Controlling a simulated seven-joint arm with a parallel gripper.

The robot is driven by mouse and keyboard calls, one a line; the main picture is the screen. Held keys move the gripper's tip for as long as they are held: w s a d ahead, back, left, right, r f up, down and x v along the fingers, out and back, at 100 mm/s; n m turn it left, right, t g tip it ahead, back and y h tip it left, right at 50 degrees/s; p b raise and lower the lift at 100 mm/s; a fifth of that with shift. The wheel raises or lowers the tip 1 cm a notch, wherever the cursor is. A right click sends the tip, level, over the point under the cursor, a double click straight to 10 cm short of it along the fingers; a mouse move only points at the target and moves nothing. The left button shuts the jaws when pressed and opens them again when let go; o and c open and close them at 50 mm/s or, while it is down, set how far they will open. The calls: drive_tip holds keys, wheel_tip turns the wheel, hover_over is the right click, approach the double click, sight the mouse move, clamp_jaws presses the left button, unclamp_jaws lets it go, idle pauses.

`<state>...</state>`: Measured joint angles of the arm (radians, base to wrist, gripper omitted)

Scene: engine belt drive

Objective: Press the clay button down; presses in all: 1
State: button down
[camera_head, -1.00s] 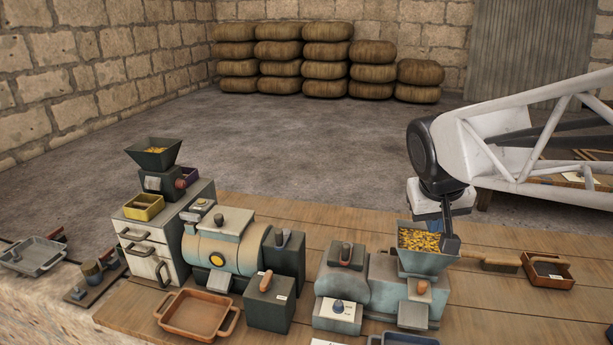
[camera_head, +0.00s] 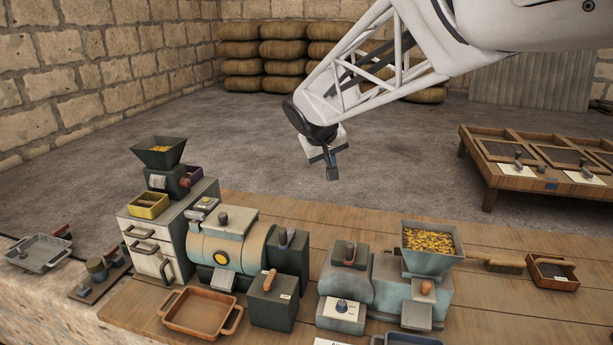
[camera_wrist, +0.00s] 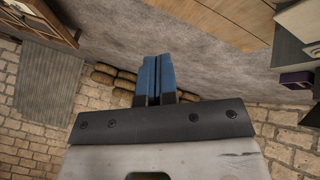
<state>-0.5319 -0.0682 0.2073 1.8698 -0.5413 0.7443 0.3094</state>
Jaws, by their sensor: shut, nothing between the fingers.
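A clay-coloured rounded knob (camera_head: 426,287) sits on the front of the right-hand machine (camera_head: 385,285), below its hopper. A second clay-coloured piece (camera_head: 268,281), longer and tilted, stands on a dark box (camera_head: 275,308) left of it. I cannot tell which of these is the clay button. My gripper (camera_head: 332,174) hangs in the air behind and above the machines, apart from everything. Its blue fingers are together and empty in the wrist view (camera_wrist: 158,78). No button shows clearly in the wrist view.
The hopper (camera_head: 428,262) of yellow grains stands high on the right-hand machine. A boiler-like machine (camera_head: 228,245), a drawer cabinet (camera_head: 150,235) and an orange tray (camera_head: 197,315) are to the left. A brush (camera_head: 490,264) and a small box (camera_head: 552,275) lie right.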

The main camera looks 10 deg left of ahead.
drive_tip(key=w+a+f+n+t+y, duration=0.1)
drive_tip(key=w+a, duration=0.2)
drive_tip(key=a, duration=0.7)
drive_tip(key=w+a+f+n, duration=0.1)
drive_tip(key=w+a+f, duration=0.1)
drive_tip(key=a, duration=0.8)
drive_tip(key=n+t+y, duration=0.1)
drive_tip(key=n+y, duration=0.1)
drive_tip(key=n, duration=0.1)
hover_over(204, 199)
wheel_tip(204, 199, down, 5)
drive_tip(key=shift+r, duration=0.15)
drive_tip(key=shift+f, duration=4.4)
drive_tip(key=shift+s+f, duration=0.1)
drive_tip(key=shift+f, duration=0.75)
drive_tip(key=shift+r, duration=0.85)
